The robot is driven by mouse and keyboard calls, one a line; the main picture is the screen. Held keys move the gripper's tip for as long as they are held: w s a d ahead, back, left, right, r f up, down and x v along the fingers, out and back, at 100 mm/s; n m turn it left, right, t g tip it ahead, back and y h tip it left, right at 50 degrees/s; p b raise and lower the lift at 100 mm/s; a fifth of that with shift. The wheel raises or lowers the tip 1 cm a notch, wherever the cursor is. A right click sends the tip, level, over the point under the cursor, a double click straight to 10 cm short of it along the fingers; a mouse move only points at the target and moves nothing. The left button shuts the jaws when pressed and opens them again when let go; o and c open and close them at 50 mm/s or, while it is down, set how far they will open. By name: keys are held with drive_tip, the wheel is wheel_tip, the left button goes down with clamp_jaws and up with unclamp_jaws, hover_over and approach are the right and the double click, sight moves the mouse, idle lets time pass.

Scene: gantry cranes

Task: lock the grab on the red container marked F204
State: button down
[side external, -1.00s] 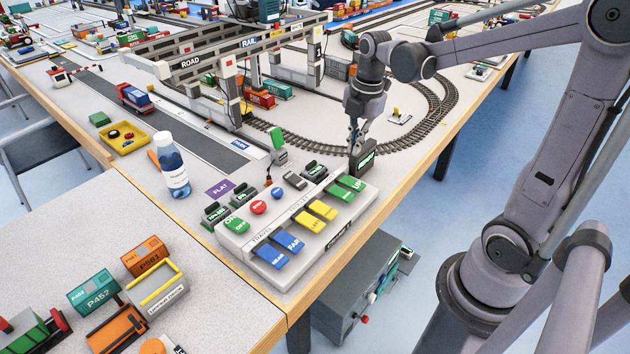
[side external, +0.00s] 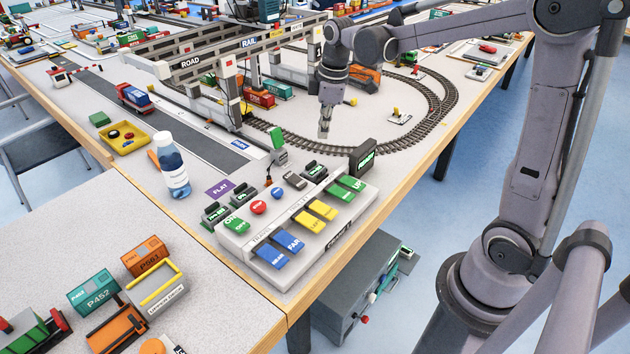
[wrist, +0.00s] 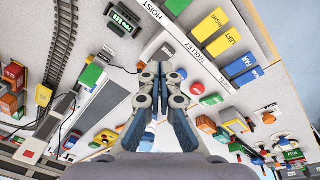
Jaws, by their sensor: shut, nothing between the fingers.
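A red container (side external: 261,98) stands beside a green one under the gantry crane in the side view; its marking is too small to read. The white control panel (side external: 330,232) lies at the table's front edge, with green, red, yellow and blue controls. A black box (side external: 363,155) with a green display stands at its back right corner. My gripper (side external: 324,134) is shut and empty, pointing down beyond the panel's back edge, left of the black box. In the wrist view my closed fingertips (wrist: 155,70) show in front of the panel, touching nothing I can make out.
The gantry crane (side external: 245,58) with ROAD and RAIL signs stands behind left. A curved track (side external: 395,138) runs behind the panel. A bottle (side external: 172,168) stands left of the panel. Containers P452 (side external: 95,291) and P561 (side external: 145,256) are at front left.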

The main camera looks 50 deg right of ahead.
drive_tip(key=w+a+m, duration=0.2)
drive_tip(key=w+m, duration=0.4)
drive_tip(key=m, duration=0.2)
drive_tip(key=shift+w+r, duration=0.2)
drive_tip(key=shift+r, duration=0.2)
drive_tip(key=shift+a+f, duration=0.1)
approach(295, 181)
drive_tip(key=w+f, duration=0.1)
drive_tip(key=f, duration=0.1)
drive_tip(key=w+d+f, duration=0.1)
drive_tip(key=w+f, duration=0.1)
drive_tip(key=w+d+f, duration=0.1)
drive_tip(key=f, duration=0.1)
drive_tip(key=shift+w, duration=0.3)
